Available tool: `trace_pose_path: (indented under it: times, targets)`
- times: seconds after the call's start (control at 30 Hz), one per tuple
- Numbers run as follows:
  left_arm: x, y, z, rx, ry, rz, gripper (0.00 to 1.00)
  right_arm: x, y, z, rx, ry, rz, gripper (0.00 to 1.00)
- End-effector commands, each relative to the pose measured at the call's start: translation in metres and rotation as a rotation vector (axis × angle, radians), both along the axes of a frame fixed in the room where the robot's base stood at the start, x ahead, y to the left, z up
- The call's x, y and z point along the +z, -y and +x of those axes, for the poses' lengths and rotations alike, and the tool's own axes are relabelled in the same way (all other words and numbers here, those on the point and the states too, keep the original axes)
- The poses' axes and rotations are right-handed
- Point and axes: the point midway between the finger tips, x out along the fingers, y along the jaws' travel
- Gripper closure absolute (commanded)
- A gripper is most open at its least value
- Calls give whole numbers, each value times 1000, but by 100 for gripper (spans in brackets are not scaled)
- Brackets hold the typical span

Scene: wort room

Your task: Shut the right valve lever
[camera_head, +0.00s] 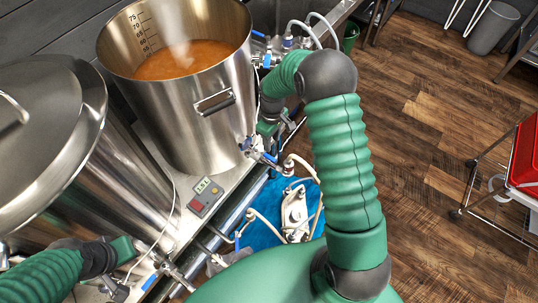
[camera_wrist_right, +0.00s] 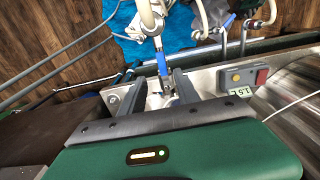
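The right valve lever (camera_head: 270,158) is blue and sits on the metal valve at the foot of the open steel kettle (camera_head: 190,110). In the right wrist view the blue lever (camera_wrist_right: 162,64) points away from the valve body, in line with the gap between my fingers. My right gripper (camera_head: 266,145) is at this valve; its two dark fingers (camera_wrist_right: 166,80) are spread, one on each side of the valve. Whether they touch it is unclear. My left gripper (camera_head: 138,247) is at the lower left by the lidded kettle; its fingers are hard to make out.
Another blue lever (camera_head: 150,282) is on the lidded kettle's (camera_head: 50,120) valve. A control box (camera_head: 205,196) with a red button sits on the stand between the kettles. A pump (camera_head: 295,213) with hoses stands over a blue mat (camera_head: 258,232). A red crate (camera_head: 525,160) is at the right.

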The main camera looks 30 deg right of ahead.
Motion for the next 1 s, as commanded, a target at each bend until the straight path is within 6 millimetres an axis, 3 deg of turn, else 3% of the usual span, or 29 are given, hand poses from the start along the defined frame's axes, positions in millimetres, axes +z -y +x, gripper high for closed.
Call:
trace_pose_path:
  times: [0.2,0.33,0.5,0.73,1.0]
  targets:
    - [-7,0,0,1,0,0,100,-58,-2,-1,1,-2,0,62]
    - [-9,0,0,1,0,0,100,-81,-1,0,0,0,1,62]
    - [-10,0,0,1,0,0,100,-93,-1,0,-1,2,1,62]
    - [-10,0,0,1,0,0,100,-93,-1,0,-1,2,0,62]
    - [-10,0,0,1,0,0,100,-93,-1,0,-1,2,0,97]
